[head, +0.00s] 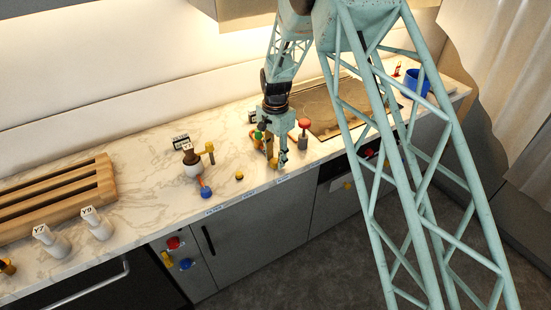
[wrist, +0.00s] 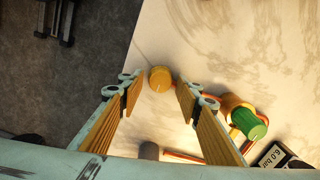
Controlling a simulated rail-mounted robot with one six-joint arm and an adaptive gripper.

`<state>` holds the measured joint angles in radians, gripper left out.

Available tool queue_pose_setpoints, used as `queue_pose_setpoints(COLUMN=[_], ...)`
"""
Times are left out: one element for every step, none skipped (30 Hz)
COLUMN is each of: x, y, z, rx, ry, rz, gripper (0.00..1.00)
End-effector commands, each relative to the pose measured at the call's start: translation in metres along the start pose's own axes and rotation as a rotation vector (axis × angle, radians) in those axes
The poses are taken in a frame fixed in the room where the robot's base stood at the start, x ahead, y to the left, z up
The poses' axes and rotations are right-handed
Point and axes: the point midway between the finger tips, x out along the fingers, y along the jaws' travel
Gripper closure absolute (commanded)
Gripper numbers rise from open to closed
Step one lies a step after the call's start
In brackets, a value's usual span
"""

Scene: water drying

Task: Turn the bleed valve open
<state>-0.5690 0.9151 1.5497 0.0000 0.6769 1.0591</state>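My gripper (head: 275,151) is low over the marble counter, near its front edge. In the wrist view my gripper (wrist: 157,87) is open, with a wide gap between its wood-coloured pads. A small round yellow knob (wrist: 160,78) shows beyond and between the fingertips; no contact is visible. In the head view this yellow knob (head: 239,177) is left of my gripper. A green knob (wrist: 248,123) on a yellow-brown body lies outside the right finger; this green knob also shows in the head view (head: 258,135). No readable label tells which part is the bleed valve.
A red-topped valve (head: 304,123) stands close right of my gripper. A blue-ended handle (head: 205,191) and a white-and-brown fitting (head: 191,164) are at left. A gauge (wrist: 274,157) reads 6.0 bar. A wooden rack (head: 60,200) and blue cup (head: 416,84) are farther off.

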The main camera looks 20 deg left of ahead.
Motion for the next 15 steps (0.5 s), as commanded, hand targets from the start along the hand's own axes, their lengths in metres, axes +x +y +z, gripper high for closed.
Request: queue_pose_setpoints(x=[-0.0001,-0.0001,-0.0001,-0.0001,-0.0001,-0.0002,-0.0002,-0.0002,-0.0002,-0.0002,-0.0002,-0.0001,-0.0001,0.0,0.0], y=[0.0,0.0,0.0,0.0,0.0,0.0,0.0,0.0,0.0,-0.0001,-0.0001,-0.0001,-0.0001,-0.0001,-0.0002], z=[0.0,0.0,-0.0001,-0.0001,-0.0001,-0.0001,-0.0001,-0.0001,-0.0001,-0.0001,0.0,-0.0001,-0.0001,-0.0001,-0.0001], rx=[0.0,0.0,0.0,0.0,0.0,0.0,0.0,0.0,0.0,-0.001,-0.002,-0.004,-0.006,-0.008,-0.013], ry=[0.0,0.0,0.0,0.0,0.0,0.0,0.0,0.0,0.0,0.0,0.0,0.0,0.0,0.0,0.0], rz=[0.0,0.0,0.0,0.0,0.0,0.0,0.0,0.0,0.0,0.0,0.0,0.0,0.0,0.0,0.0], gripper=[0.73,0.76,0.8,0.83,0.85,0.89,0.9,0.9,0.9,0.9,0.9,0.9,0.9,0.9,0.9])
